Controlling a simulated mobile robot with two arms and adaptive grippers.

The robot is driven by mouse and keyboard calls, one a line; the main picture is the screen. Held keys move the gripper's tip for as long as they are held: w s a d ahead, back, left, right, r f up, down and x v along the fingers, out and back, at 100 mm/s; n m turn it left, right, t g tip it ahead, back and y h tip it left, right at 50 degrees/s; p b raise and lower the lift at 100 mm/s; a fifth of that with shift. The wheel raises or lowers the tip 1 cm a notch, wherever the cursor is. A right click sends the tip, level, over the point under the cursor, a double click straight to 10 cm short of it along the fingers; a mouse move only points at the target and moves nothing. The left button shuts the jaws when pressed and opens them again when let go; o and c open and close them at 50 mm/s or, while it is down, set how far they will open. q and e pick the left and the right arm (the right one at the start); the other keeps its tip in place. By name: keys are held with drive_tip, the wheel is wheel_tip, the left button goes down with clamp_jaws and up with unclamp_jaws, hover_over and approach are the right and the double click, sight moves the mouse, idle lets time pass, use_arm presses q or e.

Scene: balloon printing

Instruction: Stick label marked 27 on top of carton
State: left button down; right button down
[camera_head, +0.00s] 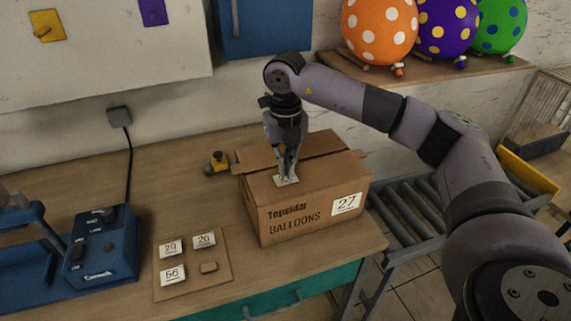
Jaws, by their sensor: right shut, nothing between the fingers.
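A brown carton (284,221), printed "Topsider BALLOONS", stands on the workbench. A white label marked 27 (346,204) is on its front face at the right. My right gripper (288,175) points down at the carton's top, with its fingers shut. A small white label (287,181) lies on the carton's top at the fingertips; its marking is too small to read. A brown board (187,286) to the left of the carton holds white labels marked 29 (171,247), 26 (204,241) and 56 (172,274), and a small brown block (209,267). My left gripper is not in view.
A blue device (103,245) stands at the bench's left. A small yellow-and-black object (217,162) lies behind the carton's left side. A roller conveyor (409,205) is right of the bench. Dotted balloons (380,28) sit on a shelf behind my right arm.

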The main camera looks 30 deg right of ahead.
drive_tip(key=shift+s+f+b, duration=0.1)
drive_tip(key=shift+f+b, duration=0.45)
drive_tip(key=shift+f, duration=0.4)
idle(1.0)
drive_tip(key=shift+r+p, duration=2.45)
drive_tip(key=shift+r, duration=1.2)
drive_tip(key=shift+f, duration=0.1)
